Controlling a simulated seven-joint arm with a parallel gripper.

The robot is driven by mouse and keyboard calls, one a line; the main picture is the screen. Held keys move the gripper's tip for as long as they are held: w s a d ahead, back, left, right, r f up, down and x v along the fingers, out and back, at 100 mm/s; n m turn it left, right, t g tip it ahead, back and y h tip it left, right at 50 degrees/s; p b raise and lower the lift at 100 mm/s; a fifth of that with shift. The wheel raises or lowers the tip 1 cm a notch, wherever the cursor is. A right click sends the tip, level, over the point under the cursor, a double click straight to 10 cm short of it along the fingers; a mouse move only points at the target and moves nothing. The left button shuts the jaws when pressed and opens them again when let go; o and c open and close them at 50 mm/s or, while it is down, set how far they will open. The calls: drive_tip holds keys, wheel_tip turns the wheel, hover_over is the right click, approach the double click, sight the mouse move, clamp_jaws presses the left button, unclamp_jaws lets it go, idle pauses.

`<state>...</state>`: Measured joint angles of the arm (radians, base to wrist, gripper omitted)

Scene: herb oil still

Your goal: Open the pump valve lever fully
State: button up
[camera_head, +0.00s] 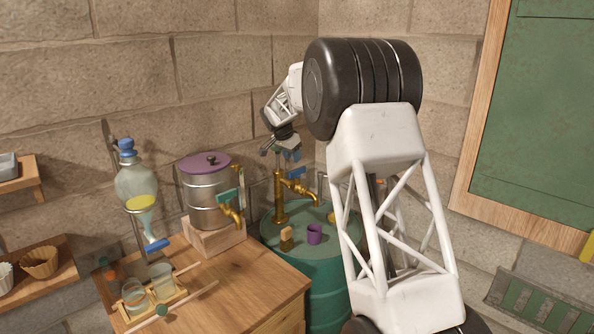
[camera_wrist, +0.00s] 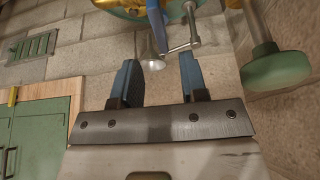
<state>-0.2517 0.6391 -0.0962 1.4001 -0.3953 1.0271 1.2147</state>
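The brass pump (camera_head: 280,196) stands on the teal drum, its spout (camera_head: 302,189) pointing right. My gripper (camera_head: 291,160) is above the pump in the head view, where it hides the pump's top. In the wrist view my gripper (camera_wrist: 160,72) is open, its two blue fingers apart with nothing gripped between them. A blue bar (camera_wrist: 157,25) and a metal crossbar (camera_wrist: 182,47) show just beyond the fingertips, the crossbar near the right finger. I cannot tell for certain which is the valve lever, nor whether a finger touches it.
A green knob (camera_wrist: 275,68) on a pale rod is close on the wrist view's right. The teal drum (camera_head: 325,285) bears a purple cup (camera_head: 314,234). A metal still pot (camera_head: 205,188) and a glass flask (camera_head: 136,182) stand left. Stone walls are behind.

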sight(298, 172)
drive_tip(key=shift+x, duration=3.6)
drive_tip(key=shift+c, duration=0.3)
clamp_jaws()
